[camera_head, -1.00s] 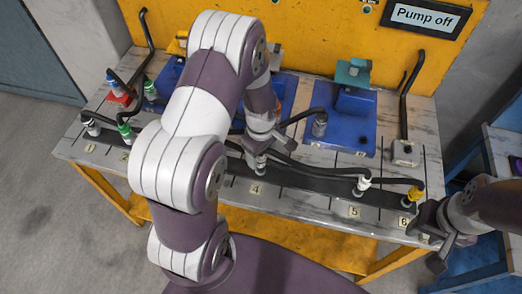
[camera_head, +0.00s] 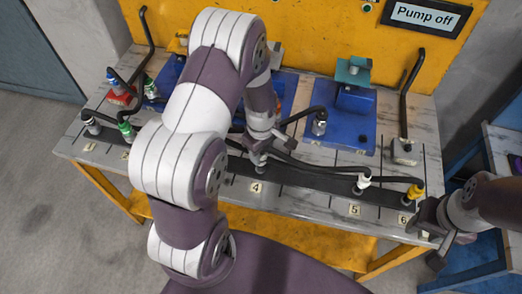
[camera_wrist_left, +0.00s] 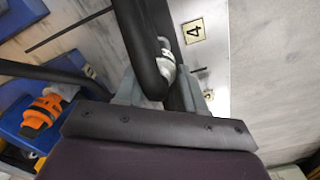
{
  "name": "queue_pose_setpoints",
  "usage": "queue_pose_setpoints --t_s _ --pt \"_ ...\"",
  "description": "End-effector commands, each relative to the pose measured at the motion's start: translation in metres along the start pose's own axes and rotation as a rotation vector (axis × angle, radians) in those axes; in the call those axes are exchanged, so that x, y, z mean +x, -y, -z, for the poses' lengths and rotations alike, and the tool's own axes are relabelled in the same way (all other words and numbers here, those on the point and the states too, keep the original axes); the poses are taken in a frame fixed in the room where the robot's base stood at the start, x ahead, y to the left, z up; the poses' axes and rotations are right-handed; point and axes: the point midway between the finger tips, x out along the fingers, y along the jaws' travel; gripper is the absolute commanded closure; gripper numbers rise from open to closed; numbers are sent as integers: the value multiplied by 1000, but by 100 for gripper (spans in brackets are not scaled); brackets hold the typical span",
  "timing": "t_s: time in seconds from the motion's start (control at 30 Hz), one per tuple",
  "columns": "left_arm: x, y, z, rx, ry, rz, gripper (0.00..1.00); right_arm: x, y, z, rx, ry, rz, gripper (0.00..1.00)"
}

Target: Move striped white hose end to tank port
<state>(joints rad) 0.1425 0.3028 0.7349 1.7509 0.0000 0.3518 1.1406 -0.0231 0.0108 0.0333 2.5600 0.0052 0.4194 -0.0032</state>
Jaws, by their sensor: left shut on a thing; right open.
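My left gripper (camera_head: 258,158) is shut on a pale grey-white hose end with a black hose, just behind the label 4. In the left wrist view this hose end (camera_wrist_left: 166,66) shows between the fingers, with a dark mark on its side. Another white hose end (camera_head: 363,182) stands upright near the label 5, and a yellow one (camera_head: 414,193) near the label 6. My right gripper (camera_head: 436,232) is open and empty at the bench's front right corner. I cannot tell which fitting is the tank port; my left arm hides part of the bench.
Green (camera_head: 125,129) and grey (camera_head: 91,124) hose ends stand at the left. Blue plates hold a grey-topped fitting (camera_head: 320,123) and a teal-topped part (camera_head: 353,72). The left wrist view shows an orange fitting (camera_wrist_left: 40,116). Black hoses cross the bench's middle. The front strip is mostly clear.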

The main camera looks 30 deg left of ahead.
Motion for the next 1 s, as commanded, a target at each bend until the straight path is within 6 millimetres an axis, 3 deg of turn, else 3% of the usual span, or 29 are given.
queue_pose_setpoints --t_s 0.43,0.8,1.0 --pt "-8 1 -1 0 2 4 100 -9 0 1 0 0 0 57" --pt "-37 1 0 0 1 2 100 -37 0 4 0 0 0 57" --pt "-36 0 0 0 1 1 100 -35 0 4 0 0 0 57"
